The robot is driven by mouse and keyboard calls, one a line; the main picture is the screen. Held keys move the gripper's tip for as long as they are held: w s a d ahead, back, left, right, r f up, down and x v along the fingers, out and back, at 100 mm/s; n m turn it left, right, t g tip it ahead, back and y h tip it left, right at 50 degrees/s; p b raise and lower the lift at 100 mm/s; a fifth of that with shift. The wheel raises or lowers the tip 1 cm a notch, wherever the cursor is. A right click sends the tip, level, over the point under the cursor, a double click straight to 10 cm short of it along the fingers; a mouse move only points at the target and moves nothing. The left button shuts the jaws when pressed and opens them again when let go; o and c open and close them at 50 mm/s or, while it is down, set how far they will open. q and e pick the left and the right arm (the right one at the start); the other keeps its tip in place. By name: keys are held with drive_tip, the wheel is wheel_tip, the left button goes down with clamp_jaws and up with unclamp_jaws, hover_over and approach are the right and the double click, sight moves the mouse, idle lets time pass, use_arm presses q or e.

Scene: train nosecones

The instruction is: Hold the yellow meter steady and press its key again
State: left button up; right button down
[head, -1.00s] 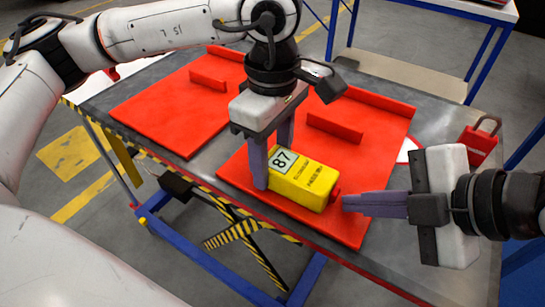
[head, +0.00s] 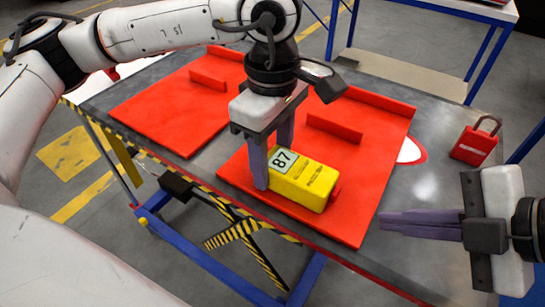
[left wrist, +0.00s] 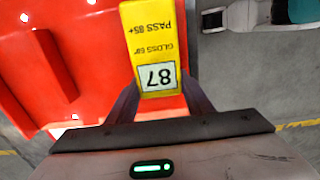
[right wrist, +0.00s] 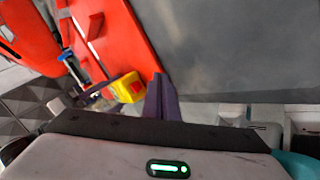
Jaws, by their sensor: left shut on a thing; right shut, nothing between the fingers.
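The yellow meter (head: 303,183) lies on the right-hand red panel (head: 365,180), near its front edge. Its display reads 87, and a red key (head: 335,193) sticks out of its right end. My left gripper (head: 272,165) is shut on the meter at the display end. The left wrist view shows the meter (left wrist: 152,45) between the fingers, with "GLOSS 60" and "PASS 85+" printed on it. My right gripper (head: 382,220) is shut and empty, to the right of the key and apart from it. The right wrist view shows the meter (right wrist: 127,88) beyond the fingers.
A second red panel (head: 165,115) lies to the left on the grey table (head: 440,170). A red padlock-shaped block (head: 474,145) stands at the table's right. A white and red round piece (head: 411,151) shows beside the right panel. The table is bare around my right fingers.

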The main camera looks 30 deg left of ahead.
use_arm(q)
drive_tip(key=shift+s+f, duration=0.1)
drive_tip(key=shift+f, duration=0.05)
drive_tip(key=o, duration=1.4)
wheel_tip(320, 180, up, 12)
drive_tip(key=shift+r, duration=0.1)
